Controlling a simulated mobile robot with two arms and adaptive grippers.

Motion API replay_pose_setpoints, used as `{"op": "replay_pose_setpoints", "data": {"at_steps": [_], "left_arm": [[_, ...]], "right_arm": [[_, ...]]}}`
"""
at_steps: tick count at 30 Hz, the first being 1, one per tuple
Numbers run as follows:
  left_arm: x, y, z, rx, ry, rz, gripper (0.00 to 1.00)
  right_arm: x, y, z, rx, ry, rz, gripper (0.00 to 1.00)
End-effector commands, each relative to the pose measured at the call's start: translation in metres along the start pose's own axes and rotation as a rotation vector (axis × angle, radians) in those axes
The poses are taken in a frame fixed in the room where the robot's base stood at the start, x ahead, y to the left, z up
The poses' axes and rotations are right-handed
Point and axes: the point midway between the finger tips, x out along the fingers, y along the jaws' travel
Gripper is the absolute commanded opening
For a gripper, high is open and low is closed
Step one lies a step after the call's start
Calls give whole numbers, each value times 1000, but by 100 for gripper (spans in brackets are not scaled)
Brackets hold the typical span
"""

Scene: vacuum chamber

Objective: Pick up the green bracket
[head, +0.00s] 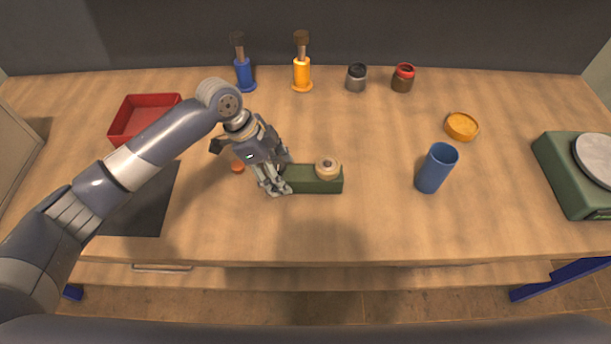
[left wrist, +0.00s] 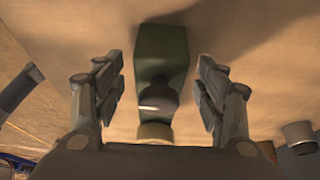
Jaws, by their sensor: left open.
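The green bracket (head: 312,185) lies on the wooden table in front of me, a low green block with a round cream knob-like part (head: 327,168) near its right end. My left gripper (head: 279,187) is at the bracket's left end and hides part of it. In the left wrist view the gripper (left wrist: 160,85) is open, one finger on each side of the green bracket (left wrist: 163,55), with gaps on both sides. A dark rounded part and a pale one show between the fingers. My right gripper is in neither view.
A red tray (head: 116,127) and a dark mat (head: 150,210) are left. Bottles and jars line the back. Table between bracket and cup is clear.

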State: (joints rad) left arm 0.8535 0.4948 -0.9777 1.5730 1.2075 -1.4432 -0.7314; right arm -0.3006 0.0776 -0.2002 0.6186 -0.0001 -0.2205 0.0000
Motion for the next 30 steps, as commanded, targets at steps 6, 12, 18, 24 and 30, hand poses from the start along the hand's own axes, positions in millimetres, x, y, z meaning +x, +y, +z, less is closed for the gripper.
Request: {"op": "replay_pose_setpoints", "data": {"at_steps": [6,12,18,24,30], "left_arm": [[24,1,0,0,0,-1,65],[26,1,1,1,0,-2,65],[26,1,1,0,0,-2,29],[24,0,-2,2,5,-5,0],[23,0,-2,2,5,-5,0]], "right_arm": [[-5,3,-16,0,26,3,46],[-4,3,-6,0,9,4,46],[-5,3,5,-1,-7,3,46],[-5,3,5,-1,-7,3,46],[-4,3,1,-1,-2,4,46]]}}
